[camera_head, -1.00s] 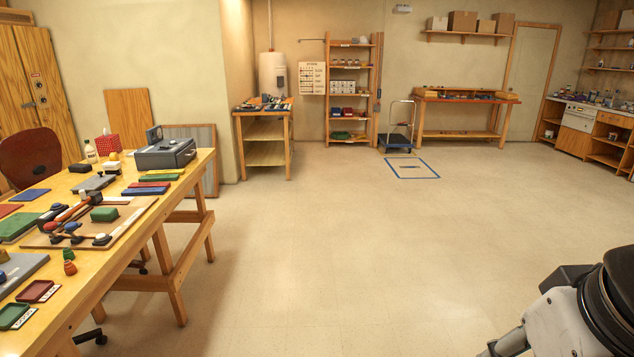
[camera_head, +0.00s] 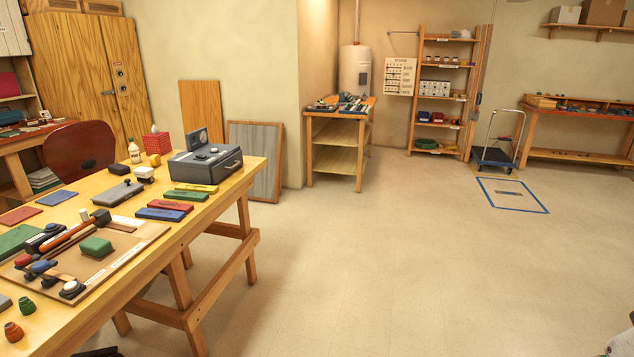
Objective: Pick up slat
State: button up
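I cannot tell for sure which thing is the slat. A small, flat, dark strip (camera_head: 508,193) lies on the floor inside a blue taped square (camera_head: 484,196) at the right. Flat coloured bars lie side by side on the wooden workbench at the left: a yellow bar (camera_head: 197,188), a green bar (camera_head: 186,196), a red bar (camera_head: 170,205) and a blue bar (camera_head: 160,214). My gripper is not in view; only a small bit of my arm shows at the bottom right edge.
The workbench (camera_head: 215,215) also holds a grey metal box (camera_head: 205,165), a brown board (camera_head: 140,240) and small tools. A wheeled cart (camera_head: 492,157) stands behind the taped square. Shelves and benches line the far wall. The middle floor is clear.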

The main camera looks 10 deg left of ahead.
aim_at(181, 206)
jog(key=i+u, duration=0.3)
jog(key=i, duration=0.3)
jog(key=i+u, duration=0.3)
jog(key=i, duration=0.3)
jog(key=i+l+u, duration=0.3)
jog(key=i, duration=0.25)
jog(key=i+u, duration=0.8)
jog(key=u, duration=0.2)
jog(key=i+l+u, duration=0.25)
jog(key=i+u, duration=0.25)
jog(key=i+l+u, duration=0.2)
jog(key=l+u, duration=0.15)
jog(key=u, duration=0.15)
